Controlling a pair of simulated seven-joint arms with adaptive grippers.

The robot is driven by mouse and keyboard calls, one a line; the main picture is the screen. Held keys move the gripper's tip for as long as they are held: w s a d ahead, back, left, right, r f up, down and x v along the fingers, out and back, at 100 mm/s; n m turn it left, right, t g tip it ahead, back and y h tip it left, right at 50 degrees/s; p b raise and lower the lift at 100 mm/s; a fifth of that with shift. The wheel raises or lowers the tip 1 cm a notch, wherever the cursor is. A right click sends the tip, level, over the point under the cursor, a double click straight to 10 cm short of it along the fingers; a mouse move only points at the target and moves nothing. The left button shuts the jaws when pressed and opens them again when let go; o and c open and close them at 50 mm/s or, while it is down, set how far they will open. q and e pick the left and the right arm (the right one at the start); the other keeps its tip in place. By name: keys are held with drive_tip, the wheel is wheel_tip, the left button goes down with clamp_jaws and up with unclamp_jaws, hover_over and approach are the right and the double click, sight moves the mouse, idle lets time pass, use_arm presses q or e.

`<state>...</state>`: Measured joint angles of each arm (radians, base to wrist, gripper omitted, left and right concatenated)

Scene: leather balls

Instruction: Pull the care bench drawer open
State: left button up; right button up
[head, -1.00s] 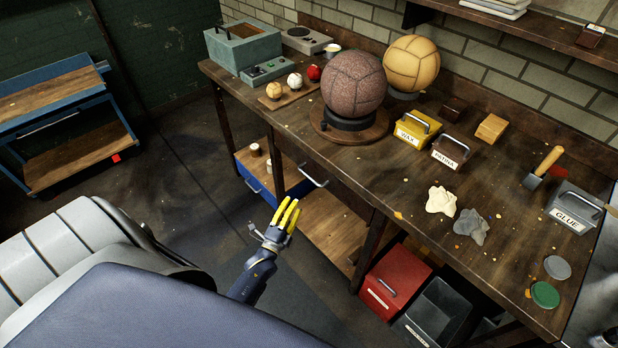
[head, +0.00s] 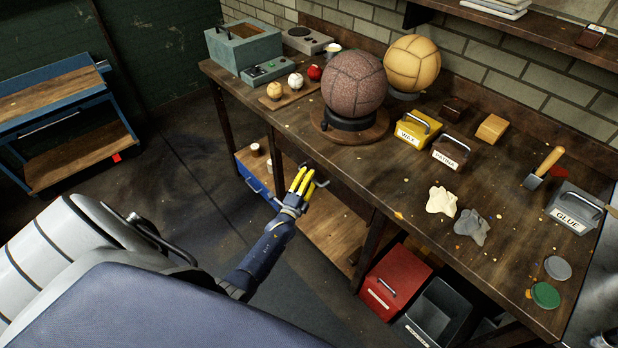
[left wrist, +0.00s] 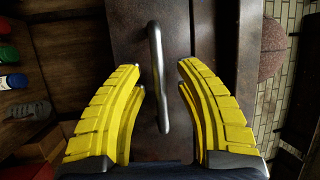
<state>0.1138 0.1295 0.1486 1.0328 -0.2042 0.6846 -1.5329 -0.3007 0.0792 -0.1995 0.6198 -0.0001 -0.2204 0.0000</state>
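The care bench (head: 375,210) is a dark, worn wooden workbench. Its drawer front has a metal bar handle; part of the handle (head: 320,183) shows beside my left gripper (head: 301,182) in the head view. In the left wrist view the handle (left wrist: 157,75) stands between the yellow fingers of my left gripper (left wrist: 158,105), nearer the left one. The fingers are spread, with a gap on each side of the handle. The drawer front (left wrist: 180,30) lies behind it and looks flush with the bench. My right gripper is in neither view.
On the bench stand a brown ball (head: 353,82), a tan ball (head: 411,62), a yellow wax box (head: 416,132) and a glue box (head: 574,208). Below are a lower shelf (head: 330,232), a red box (head: 396,280) and a dark bin (head: 437,312). The floor left of the bench is clear.

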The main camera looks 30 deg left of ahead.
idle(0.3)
use_arm(q)
clamp_jaws()
idle(0.3)
